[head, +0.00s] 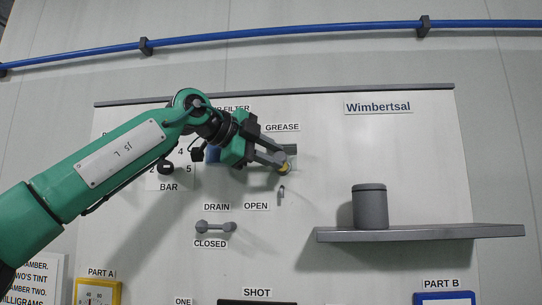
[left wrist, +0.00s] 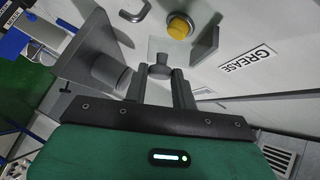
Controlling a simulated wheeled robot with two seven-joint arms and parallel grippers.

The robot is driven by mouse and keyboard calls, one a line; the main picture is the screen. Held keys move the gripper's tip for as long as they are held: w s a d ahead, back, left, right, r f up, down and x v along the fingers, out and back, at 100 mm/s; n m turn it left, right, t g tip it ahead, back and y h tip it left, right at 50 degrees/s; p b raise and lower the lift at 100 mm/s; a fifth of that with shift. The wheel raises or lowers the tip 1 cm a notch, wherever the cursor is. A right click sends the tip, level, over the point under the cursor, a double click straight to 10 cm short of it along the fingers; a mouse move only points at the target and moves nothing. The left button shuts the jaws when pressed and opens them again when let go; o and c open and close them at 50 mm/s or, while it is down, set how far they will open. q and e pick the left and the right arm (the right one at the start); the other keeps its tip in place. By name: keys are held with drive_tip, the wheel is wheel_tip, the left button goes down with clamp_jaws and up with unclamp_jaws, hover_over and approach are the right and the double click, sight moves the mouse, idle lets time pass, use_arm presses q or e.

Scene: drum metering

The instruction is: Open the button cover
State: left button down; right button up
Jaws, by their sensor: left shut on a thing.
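The yellow button (head: 284,169) sits on the wall panel below the GREASE label, partly hidden by my fingers. In the left wrist view the whole button (left wrist: 180,27) shows, beside an upright grey plate (left wrist: 206,42). A pale, see-through cover (left wrist: 164,46) with a grey knob (left wrist: 160,70) stands between the button and my fingers. My left gripper (head: 284,160) is at the button, its two fingers shut around the knob in the left wrist view. How far the cover is swung is hard to tell. My right gripper is not in view.
A grey shelf (head: 470,231) with a grey canister (head: 370,206) juts out at the lower right. A small lever (head: 281,192) is just below the gripper by the OPEN label. A drain handle (head: 215,227) is lower left.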

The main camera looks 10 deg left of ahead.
use_arm(q)
drive_tip(key=shift+s+r+n+g+y+p, duration=0.2)
drive_tip(key=shift+r+n+g+p, duration=0.2)
drive_tip(key=shift+r+p, duration=0.35)
drive_tip(key=shift+s+r+n+g+y+p, duration=0.1)
drive_tip(key=shift+r+n+g+y+p, duration=0.25)
drive_tip(key=shift+p, duration=0.55)
drive_tip(key=c, duration=1.1)
unclamp_jaws()
drive_tip(key=shift+d, duration=0.1)
drive_tip(key=shift+c, duration=0.2)
drive_tip(key=b+v, duration=0.3)
drive_tip(key=v, duration=1)
drive_tip(key=shift+a+r, duration=0.25)
drive_tip(key=shift+a, duration=0.2)
